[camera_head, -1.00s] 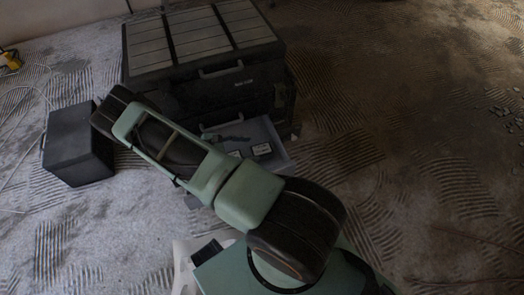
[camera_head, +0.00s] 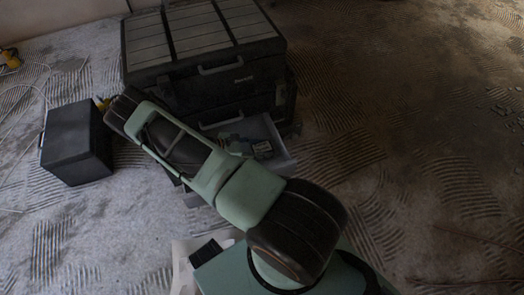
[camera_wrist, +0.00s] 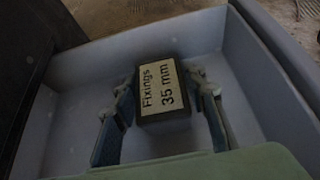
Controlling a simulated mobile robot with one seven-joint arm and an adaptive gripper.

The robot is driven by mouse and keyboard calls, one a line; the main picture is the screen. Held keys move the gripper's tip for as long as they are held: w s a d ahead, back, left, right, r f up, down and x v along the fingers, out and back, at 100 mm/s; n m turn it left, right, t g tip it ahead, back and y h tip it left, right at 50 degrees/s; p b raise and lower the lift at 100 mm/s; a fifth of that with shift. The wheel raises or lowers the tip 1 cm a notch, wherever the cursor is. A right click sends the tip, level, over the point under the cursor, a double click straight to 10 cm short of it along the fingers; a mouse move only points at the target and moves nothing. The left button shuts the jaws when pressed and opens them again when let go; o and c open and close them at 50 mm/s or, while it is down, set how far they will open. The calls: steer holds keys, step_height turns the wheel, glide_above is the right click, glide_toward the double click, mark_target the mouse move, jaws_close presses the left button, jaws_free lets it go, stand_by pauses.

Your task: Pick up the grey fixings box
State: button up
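The grey fixings box (camera_wrist: 163,88), with a pale label reading "Fixings 35 mm", sits inside an open pale drawer in the wrist view. My gripper (camera_wrist: 161,80) is down in the drawer with one blue-grey finger on each side of the box. The fingertips are very close to its sides; narrow gaps seem to show, and I cannot tell if either finger touches. In the head view my arm reaches over the drawer (camera_head: 277,161) and hides part of it. My gripper's fingers show only small and dark there.
The drawer belongs to a large dark tool chest (camera_head: 205,80) with a slatted top. A black case (camera_head: 76,145) stands on the floor at left. A yellow object (camera_head: 10,58) with a cable lies far left. The ridged floor at right is mostly clear.

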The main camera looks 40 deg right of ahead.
mark_target(262, 148)
steer(key=c, duration=0.7)
steer(key=shift+r, duration=0.1)
steer(key=shift+r, duration=0.55)
step_height(262, 148, up, 3)
steer(key=shift+s+f+p, duration=0.1)
steer(key=shift+f+p, duration=0.1)
steer(key=shift+p, duration=0.6)
steer(key=s+r+p, duration=0.1)
steer(key=s+r, duration=0.2)
steer(key=s, duration=0.1)
steer(key=s+r+p, duration=0.2)
steer(key=s, duration=0.2)
steer(key=s+r+p, duration=0.2)
steer(key=s+r, duration=0.1)
steer(key=s, duration=0.1)
steer(key=shift+s+d+r, duration=0.15)
steer(key=shift+d+r, duration=0.15)
steer(key=shift+r, duration=0.05)
steer(key=shift+s+r, duration=0.25)
steer(key=shift+s, duration=0.5)
